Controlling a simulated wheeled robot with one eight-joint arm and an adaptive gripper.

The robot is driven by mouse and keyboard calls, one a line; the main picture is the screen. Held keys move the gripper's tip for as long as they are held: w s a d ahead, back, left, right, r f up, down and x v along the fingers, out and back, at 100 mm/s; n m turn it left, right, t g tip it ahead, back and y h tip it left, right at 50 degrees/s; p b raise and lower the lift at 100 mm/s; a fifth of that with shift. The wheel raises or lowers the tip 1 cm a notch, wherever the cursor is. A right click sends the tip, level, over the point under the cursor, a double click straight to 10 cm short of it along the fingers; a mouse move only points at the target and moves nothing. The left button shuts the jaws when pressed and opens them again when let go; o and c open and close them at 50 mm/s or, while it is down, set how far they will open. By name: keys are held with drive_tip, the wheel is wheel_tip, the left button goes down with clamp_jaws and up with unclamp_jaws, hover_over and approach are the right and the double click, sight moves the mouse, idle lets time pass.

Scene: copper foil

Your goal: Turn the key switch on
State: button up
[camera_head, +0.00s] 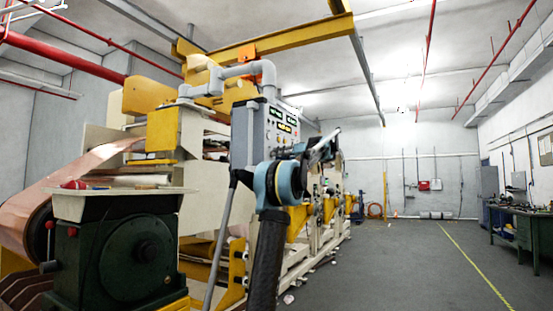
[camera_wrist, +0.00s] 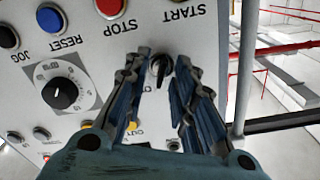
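The key switch (camera_wrist: 161,66) shows in the wrist view as a small round metal lock with a dark key in it, on a light grey control panel (camera_wrist: 205,48). My gripper (camera_wrist: 163,68) is open, with one blue finger on each side of the key. Gaps show between the fingers and the key; I cannot tell how deep the fingertips reach. In the head view the control panel (camera_head: 241,122) stands beyond my arm, and my gripper (camera_head: 325,146) is at its right side. The key switch cannot be made out there.
A grey pole (camera_wrist: 245,65) runs close on the right. In the head view, the floor (camera_head: 400,262) on the right is clear up to a workbench (camera_head: 530,230).

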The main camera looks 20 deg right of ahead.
drive_tip(key=shift+w+a, duration=0.3)
drive_tip(key=shift+w, duration=0.1)
clamp_jaws()
drive_tip(key=shift+m, duration=0.6)
unclamp_jaws()
